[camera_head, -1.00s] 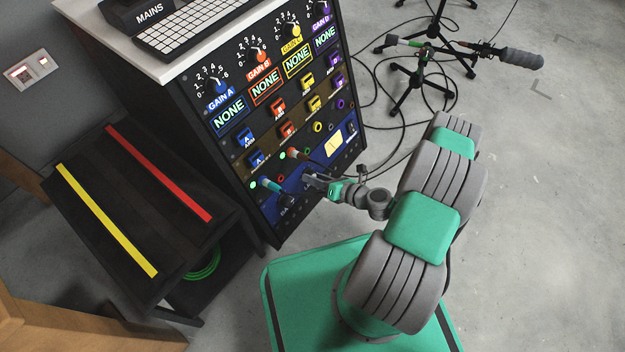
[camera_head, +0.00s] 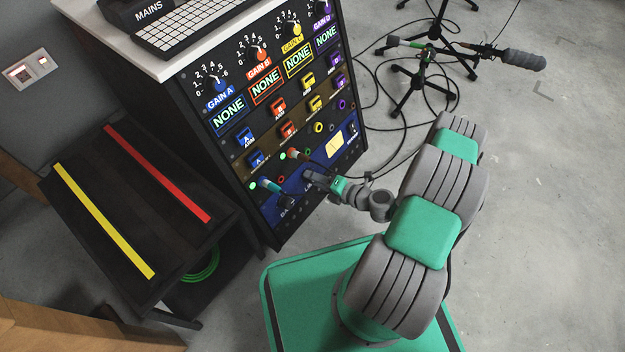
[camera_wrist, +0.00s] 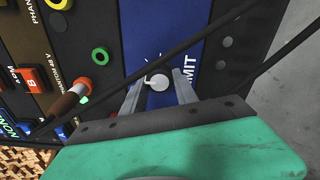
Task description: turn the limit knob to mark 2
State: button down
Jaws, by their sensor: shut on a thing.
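The limit knob (camera_wrist: 157,83) is a small pale round knob on the blue panel strip, beside the word LIMIT (camera_wrist: 184,72), in the wrist view. My gripper (camera_wrist: 158,87) has a finger on each side of it and is shut on it. In the head view my gripper (camera_head: 312,178) is at the lower part of the rack front, and the knob there is hidden behind it. Faint white marks show above the knob in the wrist view; their numbers and the knob's exact setting cannot be read.
The rack (camera_head: 232,165) carries gain knobs, NONE displays and coloured switches. Dark cables cross the wrist view.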

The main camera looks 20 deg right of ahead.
jog(key=shift+s+a+f, duration=0.2)
jog(key=shift+s+a, duration=0.05)
jog(key=shift+a, duration=0.05)
jog(key=c, duration=1.3)
grip_release()
jog(key=o, duration=0.4)
jog(key=shift+w+d+r, duration=0.1)
jog(key=shift+w+d, duration=0.05)
jog(key=shift+d, duration=0.05)
jog(key=shift+c, duration=0.2)
jog(key=p+v, duration=0.3)
jog(key=v, duration=0.4)
jog(key=shift+s+d, duration=0.25)
jog(key=shift+s, duration=0.05)
jog(key=shift+r, duration=0.2)
